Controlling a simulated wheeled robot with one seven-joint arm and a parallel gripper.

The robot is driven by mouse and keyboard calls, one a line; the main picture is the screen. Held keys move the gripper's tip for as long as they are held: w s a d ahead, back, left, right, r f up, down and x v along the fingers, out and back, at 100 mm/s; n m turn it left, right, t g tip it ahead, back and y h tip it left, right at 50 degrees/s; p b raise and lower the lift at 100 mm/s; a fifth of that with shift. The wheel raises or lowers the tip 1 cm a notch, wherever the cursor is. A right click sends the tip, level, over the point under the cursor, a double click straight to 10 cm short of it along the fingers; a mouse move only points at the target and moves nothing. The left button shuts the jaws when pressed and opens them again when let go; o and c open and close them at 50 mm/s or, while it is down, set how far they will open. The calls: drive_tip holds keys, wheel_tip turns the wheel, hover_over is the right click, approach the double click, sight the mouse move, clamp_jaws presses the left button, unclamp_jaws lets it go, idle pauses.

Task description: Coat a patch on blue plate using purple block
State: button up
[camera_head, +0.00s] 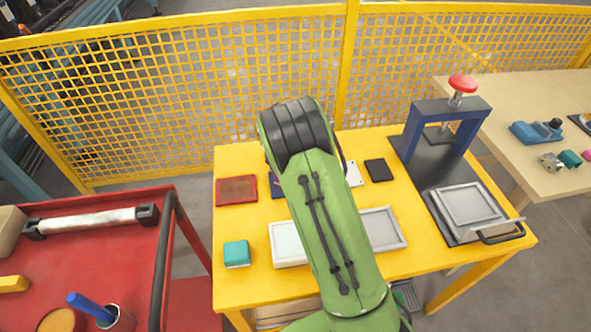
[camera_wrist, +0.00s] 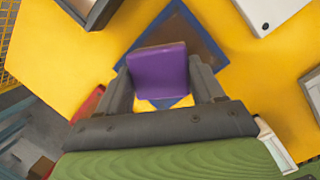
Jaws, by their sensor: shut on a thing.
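The purple block (camera_wrist: 160,72) sits between the fingers of my gripper (camera_wrist: 162,80) in the wrist view, and the gripper is shut on it. The blue plate (camera_wrist: 207,42) lies beyond the block on the yellow table, with a blue rim and a duller middle, partly covered by the block. I cannot tell whether the block touches it. In the head view only a left part of the blue plate (camera_head: 277,186) shows beside my green arm. My arm hides the gripper and the purple block there.
The yellow table (camera_head: 240,285) also holds a red plate (camera_head: 236,190), a teal block (camera_head: 236,254), a black plate (camera_head: 379,170), a white plate (camera_head: 354,174) and a grey tray (camera_head: 383,228). A blue-framed press (camera_head: 411,132) stands at right. A yellow mesh fence (camera_head: 200,85) runs behind.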

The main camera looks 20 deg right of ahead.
drive_tip(key=shift+w+a+r+p, duration=0.1)
drive_tip(key=shift+w+a+p, duration=0.15)
drive_tip(key=shift+a, duration=0.95)
drive_tip(key=shift+w+a+p, duration=0.15)
drive_tip(key=shift+w+a, duration=0.1)
drive_tip(key=shift+a, duration=0.9)
drive_tip(key=shift+d, duration=0.1)
wheel_tip(320, 180, up, 6)
drive_tip(key=p, duration=0.4)
wheel_tip(320, 180, up, 3)
drive_tip(key=p, duration=0.2)
drive_tip(key=shift+p, duration=0.35)
